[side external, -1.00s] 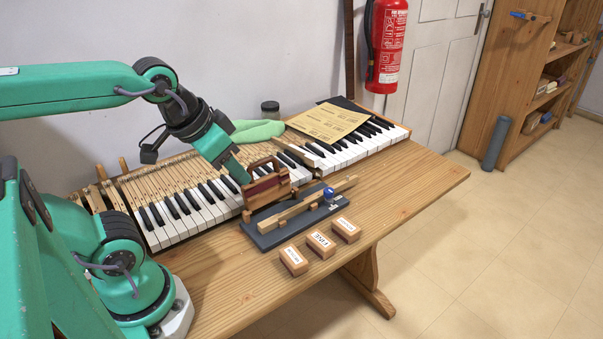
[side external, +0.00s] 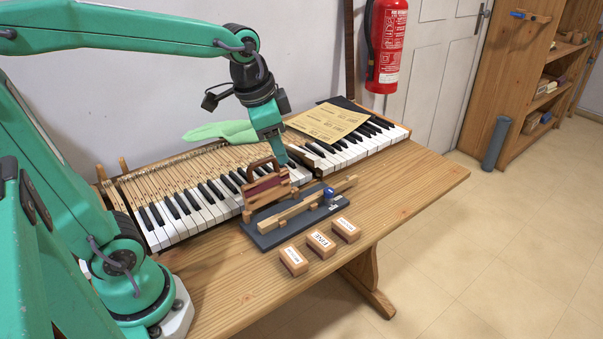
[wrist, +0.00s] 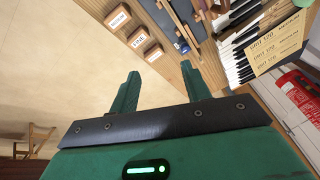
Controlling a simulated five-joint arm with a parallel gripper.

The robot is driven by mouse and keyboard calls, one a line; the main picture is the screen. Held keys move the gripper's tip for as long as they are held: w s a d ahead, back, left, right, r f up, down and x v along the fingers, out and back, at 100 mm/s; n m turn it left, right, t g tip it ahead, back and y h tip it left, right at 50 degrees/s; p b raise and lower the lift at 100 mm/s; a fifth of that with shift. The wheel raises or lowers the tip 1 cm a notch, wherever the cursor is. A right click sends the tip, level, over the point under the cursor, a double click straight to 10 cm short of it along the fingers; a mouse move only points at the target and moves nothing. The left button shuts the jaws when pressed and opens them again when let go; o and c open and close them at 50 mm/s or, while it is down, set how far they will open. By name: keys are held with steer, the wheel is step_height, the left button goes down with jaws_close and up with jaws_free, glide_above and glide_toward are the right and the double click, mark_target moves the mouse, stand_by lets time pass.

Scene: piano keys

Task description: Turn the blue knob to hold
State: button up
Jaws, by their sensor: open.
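The blue knob (side external: 329,192) is on the right part of the dark grey base (side external: 268,239), beside a long wooden bar (side external: 300,208). It also shows small near the top of the wrist view (wrist: 183,47). Any marking on the knob, including a hold mark, is too small to read. My gripper (side external: 281,160) is open and empty, behind and to the left of the knob, in front of the piano keys. In the wrist view its two fingers (wrist: 160,72) stand apart with only floor and table edge between them.
A wooden holder with a handle (side external: 265,184) stands just left of the gripper. Three labelled wooden blocks (side external: 321,243) sit in front of the base. Piano keys (side external: 190,210), a yellowish sheet (side external: 328,122) and a green cloth (side external: 225,132) lie behind. The right table end is clear.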

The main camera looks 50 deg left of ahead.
steer(key=w+a+f+m+g, duration=0.2)
steer(key=w+f+m, duration=0.2)
steer(key=w, duration=0.6)
steer(key=m+g, duration=0.1)
steer(key=m, duration=0.3)
glide_toward(329, 190)
steer(key=shift+f, duration=0.1)
steer(key=shift+w+a+f+m+g, duration=0.1)
steer(key=shift+w+f+m+g, duration=0.15)
steer(key=shift+f+m+g, duration=0.1)
steer(key=shift+f, duration=0.15)
steer(key=shift+f, duration=3.8)
steer(key=c, duration=1)
